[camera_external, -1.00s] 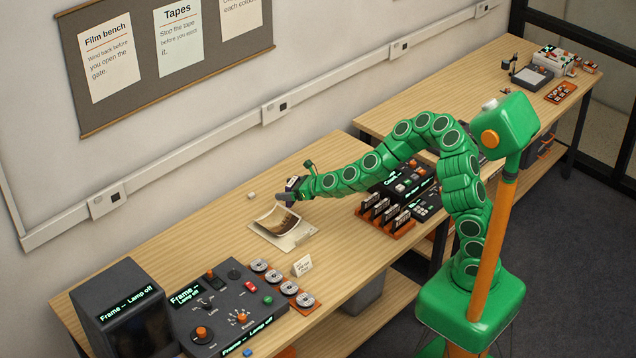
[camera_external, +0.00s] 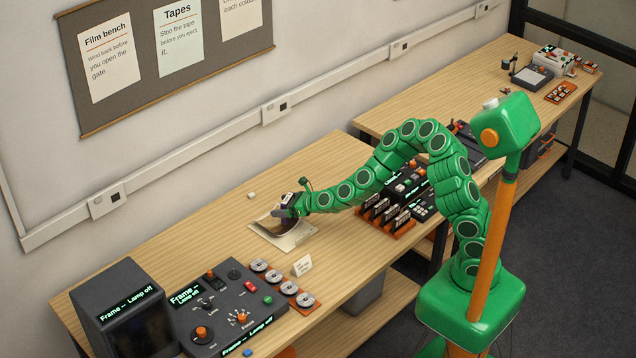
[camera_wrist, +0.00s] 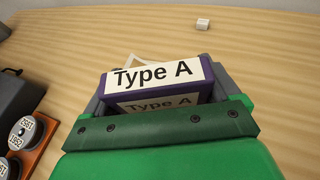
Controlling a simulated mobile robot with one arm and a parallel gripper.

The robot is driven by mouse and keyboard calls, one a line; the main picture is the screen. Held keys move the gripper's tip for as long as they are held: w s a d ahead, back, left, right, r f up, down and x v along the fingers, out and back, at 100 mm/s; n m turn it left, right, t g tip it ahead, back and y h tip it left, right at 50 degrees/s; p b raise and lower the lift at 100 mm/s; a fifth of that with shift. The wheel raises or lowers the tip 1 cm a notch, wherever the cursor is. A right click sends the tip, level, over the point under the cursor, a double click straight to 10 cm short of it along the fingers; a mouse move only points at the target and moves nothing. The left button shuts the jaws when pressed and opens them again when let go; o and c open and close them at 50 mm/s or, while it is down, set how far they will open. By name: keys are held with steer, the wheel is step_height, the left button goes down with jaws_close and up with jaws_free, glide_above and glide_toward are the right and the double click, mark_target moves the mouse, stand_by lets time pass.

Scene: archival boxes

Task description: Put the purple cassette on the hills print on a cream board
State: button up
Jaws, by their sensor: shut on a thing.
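My gripper (camera_external: 287,208) is shut on a purple cassette, which shows in the wrist view (camera_wrist: 106,84) with white labels reading "Type A". In the external view my gripper is over the print (camera_external: 268,223), a dark and cream picture with a curled edge, lying on a cream board (camera_external: 291,240) on the near bench. My gripper and the cassette hide part of the print. In the wrist view only a pale corner shows behind the cassette. I cannot tell whether the cassette touches the print.
A small white block (camera_external: 251,195) lies behind the board. A small white card (camera_external: 302,265) stands in front of it, near film reels (camera_external: 282,277) and a dark control panel (camera_external: 225,305). An orange rack of cassettes (camera_external: 385,222) stands to the right.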

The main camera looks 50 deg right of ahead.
steer(key=shift+f, duration=1.5)
steer(key=o, duration=0.9)
steer(key=shift+f, duration=0.1)
steer(key=shift+c, duration=0.2)
steer(key=shift+v, duration=3.8)
